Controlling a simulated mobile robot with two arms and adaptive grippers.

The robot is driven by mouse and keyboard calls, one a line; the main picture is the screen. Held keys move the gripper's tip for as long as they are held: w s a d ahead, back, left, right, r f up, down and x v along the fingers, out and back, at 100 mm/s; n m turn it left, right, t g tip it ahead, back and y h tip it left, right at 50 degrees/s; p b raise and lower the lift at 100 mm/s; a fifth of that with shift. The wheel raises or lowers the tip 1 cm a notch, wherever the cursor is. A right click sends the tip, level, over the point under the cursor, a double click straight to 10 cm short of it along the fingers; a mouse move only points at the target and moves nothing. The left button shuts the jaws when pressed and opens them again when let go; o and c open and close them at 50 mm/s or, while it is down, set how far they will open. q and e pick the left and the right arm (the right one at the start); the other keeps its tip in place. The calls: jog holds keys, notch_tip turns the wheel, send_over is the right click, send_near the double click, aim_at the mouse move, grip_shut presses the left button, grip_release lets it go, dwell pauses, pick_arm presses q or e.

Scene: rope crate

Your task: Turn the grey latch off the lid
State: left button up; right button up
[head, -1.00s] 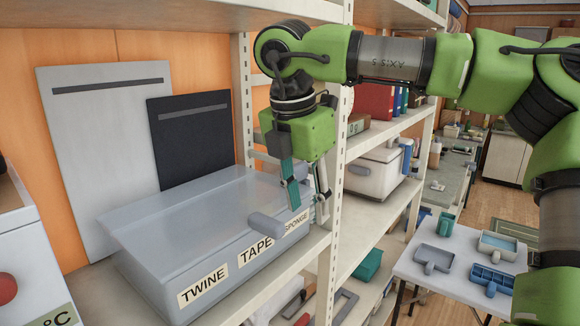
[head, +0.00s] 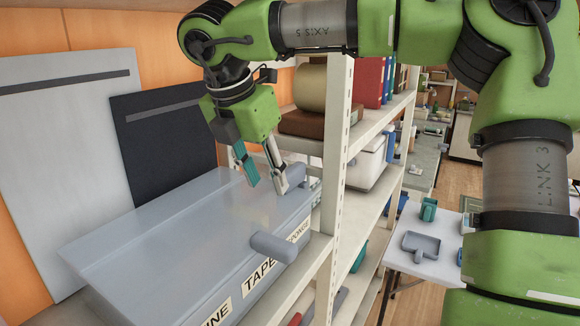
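A long grey crate stands on a shelf with its flat grey lid (head: 150,235) on top. Labels on its front read TAPE (head: 259,277), with TWINE and SPONGE partly cut off or covered. A rounded grey latch (head: 275,247) sits at the lid's front edge and juts over it. A second grey latch (head: 296,173) shows at the far right end, partly behind a finger of my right gripper (head: 267,188). The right gripper is open, its fingers pointing down at the lid's far right end. I cannot tell if they touch anything. My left gripper is out of view.
A shelf post (head: 337,165) stands close to the right of the crate. A dark panel (head: 165,142) and a pale panel (head: 60,165) lean behind it. A brown box (head: 308,123) is on the shelf beyond. A table with a grey tray (head: 420,245) is at right.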

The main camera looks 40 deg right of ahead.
aim_at(291, 169)
jog(key=d+p, duration=0.1)
jog(key=d, duration=0.1)
jog(key=w+d+p, duration=0.1)
jog(key=d, duration=0.1)
jog(key=w+d+p, duration=0.1)
jog(key=d, duration=0.2)
jog(key=shift+w+r, duration=0.15)
jog(key=shift+w, duration=0.1)
jog(key=shift+w+d+f+p, duration=0.15)
jog(key=shift+d+f+p, duration=0.3)
jog(key=shift+d+f, duration=0.65)
jog(key=shift+f, duration=0.35)
jog(key=shift+w+f, duration=0.15)
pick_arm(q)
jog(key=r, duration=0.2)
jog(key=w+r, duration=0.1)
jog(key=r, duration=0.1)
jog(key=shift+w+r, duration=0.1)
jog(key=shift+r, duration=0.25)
pick_arm(e)
grip_shut()
